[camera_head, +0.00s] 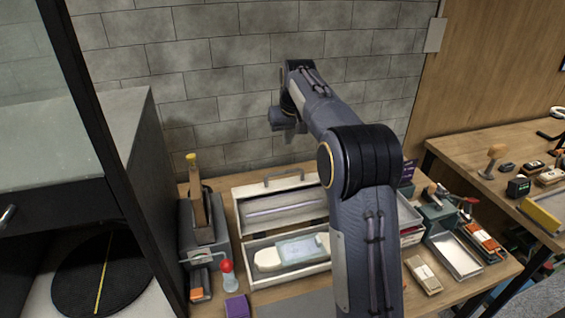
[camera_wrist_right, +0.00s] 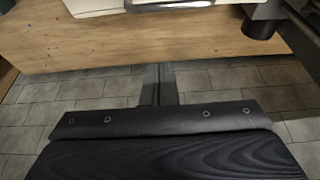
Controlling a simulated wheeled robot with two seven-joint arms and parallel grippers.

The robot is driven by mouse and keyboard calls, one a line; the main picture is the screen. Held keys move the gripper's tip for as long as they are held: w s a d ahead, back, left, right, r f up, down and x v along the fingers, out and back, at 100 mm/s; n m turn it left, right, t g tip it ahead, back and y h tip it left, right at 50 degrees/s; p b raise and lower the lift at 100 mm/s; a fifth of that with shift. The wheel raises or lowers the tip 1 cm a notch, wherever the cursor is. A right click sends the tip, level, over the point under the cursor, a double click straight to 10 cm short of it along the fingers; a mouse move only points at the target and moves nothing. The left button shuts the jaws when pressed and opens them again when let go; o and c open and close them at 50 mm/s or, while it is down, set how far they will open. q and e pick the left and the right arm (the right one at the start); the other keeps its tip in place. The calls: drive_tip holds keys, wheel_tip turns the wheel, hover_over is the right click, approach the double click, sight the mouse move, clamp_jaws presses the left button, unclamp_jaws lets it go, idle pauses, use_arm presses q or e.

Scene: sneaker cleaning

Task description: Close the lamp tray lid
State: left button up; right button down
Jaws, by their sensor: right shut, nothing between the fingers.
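The lamp tray (camera_head: 293,279) is a pale box on the wooden table, in the middle of the head view. Its lid (camera_head: 246,193) stands open and tilted up at the back, with a long tube along its inner face and a handle (camera_head: 284,175) at its upper edge. A light-coloured object with a greenish panel (camera_head: 297,249) lies in the tray. My right gripper (camera_head: 283,119) is shut and empty, up by the wall behind and above the lid. My right arm hides the right end of the tray. In the wrist view a pale edge with a handle (camera_wrist_right: 170,4) shows at the top. My left gripper is out of view.
Left of the tray are a grey box with an upright wooden piece (camera_head: 198,215), a red-topped bottle (camera_head: 227,274) and a purple box (camera_head: 237,306). A white tray (camera_head: 455,255) and small tools stand on the right. The brick wall (camera_head: 220,100) is close behind.

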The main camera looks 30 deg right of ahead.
drive_tip(key=p, duration=0.1)
hover_over(289, 179)
drive_tip(key=w, duration=0.4)
wheel_tip(289, 179, down, 8)
drive_tip(key=s, duration=0.3)
drive_tip(key=shift+s+r+p, duration=0.1)
drive_tip(key=shift+p, duration=0.25)
drive_tip(key=shift+s, duration=0.25)
drive_tip(key=shift+s, duration=0.1)
